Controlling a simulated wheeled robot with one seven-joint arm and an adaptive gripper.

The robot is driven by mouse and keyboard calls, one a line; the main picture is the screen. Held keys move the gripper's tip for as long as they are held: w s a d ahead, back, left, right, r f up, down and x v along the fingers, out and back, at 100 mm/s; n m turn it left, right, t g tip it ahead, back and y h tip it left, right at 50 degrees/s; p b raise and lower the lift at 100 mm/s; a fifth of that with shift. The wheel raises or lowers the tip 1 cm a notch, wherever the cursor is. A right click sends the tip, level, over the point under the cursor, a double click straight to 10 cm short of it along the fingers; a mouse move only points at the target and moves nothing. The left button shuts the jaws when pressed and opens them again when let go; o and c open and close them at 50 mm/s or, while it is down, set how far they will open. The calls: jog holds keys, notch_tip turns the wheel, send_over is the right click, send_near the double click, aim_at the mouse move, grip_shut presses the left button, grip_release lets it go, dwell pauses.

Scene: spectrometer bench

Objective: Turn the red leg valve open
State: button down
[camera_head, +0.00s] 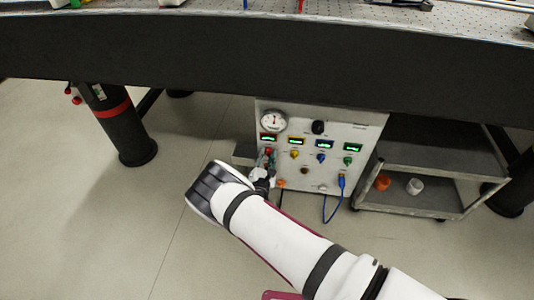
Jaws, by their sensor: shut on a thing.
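The white control panel (336,138) stands under the dark table. It carries a row of coloured valve knobs below small lit displays. The red valve (269,151) is at the left end of the row, under the red-lit display, and is partly hidden by my gripper. My gripper (267,161) reaches up to the panel at this red valve and is shut on it. The fingertips are small and partly hidden, so the knob's angle cannot be made out. A round gauge (273,121) sits above at the panel's upper left.
Yellow (295,154), blue (321,158) and green (347,161) knobs sit close to the right. A blue cable (332,208) hangs in front. A grey cart (430,170) stands to the right. A red-banded table leg (122,130) is left, with open floor between.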

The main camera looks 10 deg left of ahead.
jog(key=shift+m+p, duration=0.85)
jog(key=shift+m, duration=1.25)
jog(key=c, duration=1.3)
grip_release()
jog(key=s, duration=1.2)
jog(key=shift+a, duration=0.2)
